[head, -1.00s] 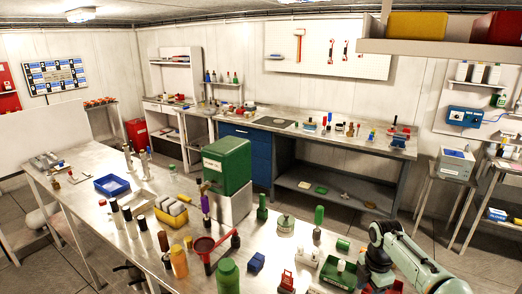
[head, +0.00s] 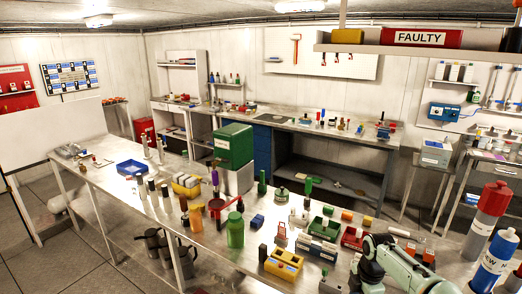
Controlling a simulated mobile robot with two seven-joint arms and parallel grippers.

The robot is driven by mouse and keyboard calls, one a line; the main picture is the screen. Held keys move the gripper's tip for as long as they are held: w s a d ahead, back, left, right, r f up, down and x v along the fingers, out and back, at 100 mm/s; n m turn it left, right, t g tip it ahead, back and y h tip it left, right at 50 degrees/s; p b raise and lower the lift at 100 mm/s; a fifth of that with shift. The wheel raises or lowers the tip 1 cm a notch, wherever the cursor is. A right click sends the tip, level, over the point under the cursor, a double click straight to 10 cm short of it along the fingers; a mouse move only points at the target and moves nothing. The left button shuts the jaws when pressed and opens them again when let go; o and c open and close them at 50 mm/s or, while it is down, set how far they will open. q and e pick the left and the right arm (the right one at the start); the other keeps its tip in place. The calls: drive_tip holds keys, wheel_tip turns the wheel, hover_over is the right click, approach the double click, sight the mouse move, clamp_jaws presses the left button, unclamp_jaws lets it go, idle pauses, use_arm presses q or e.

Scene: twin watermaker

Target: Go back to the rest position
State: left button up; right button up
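My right arm (head: 402,268) comes in at the bottom right, its pale green links bent over the near edge of the long metal workbench (head: 112,207). Its gripper does not show; the arm's lower part runs off the bottom of the picture. My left arm and gripper are not in view. No object is seen held.
The workbench carries a green box (head: 234,145), a blue tray (head: 131,167), a green jar (head: 235,230) and a yellow bin (head: 284,264). Tall red-topped (head: 487,220) and blue (head: 494,262) cylinders stand at the right.

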drive_tip(key=s+a+f+m+y, duration=0.1)
drive_tip(key=s+a+f+m, duration=0.3)
drive_tip(key=f, duration=0.7)
drive_tip(key=s+a+f+m+y, duration=0.15)
drive_tip(key=a+f+m, duration=0.3)
drive_tip(key=f, duration=0.55)
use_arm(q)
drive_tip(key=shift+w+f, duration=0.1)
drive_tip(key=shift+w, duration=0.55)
use_arm(e)
drive_tip(key=s+a+f+m, duration=0.2)
drive_tip(key=s+f+m, duration=0.1)
drive_tip(key=s+m, duration=0.2)
drive_tip(key=s+a+f+m, duration=0.2)
drive_tip(key=s+f+m, duration=0.2)
drive_tip(key=s, duration=0.6)
drive_tip(key=s+a+f+m, duration=0.3)
drive_tip(key=s+m, duration=0.3)
drive_tip(key=s, duration=0.2)
drive_tip(key=shift+s+f+y, duration=0.15)
drive_tip(key=shift+f+y, duration=0.2)
drive_tip(key=shift+f, duration=0.05)
drive_tip(key=shift+a, duration=0.1)
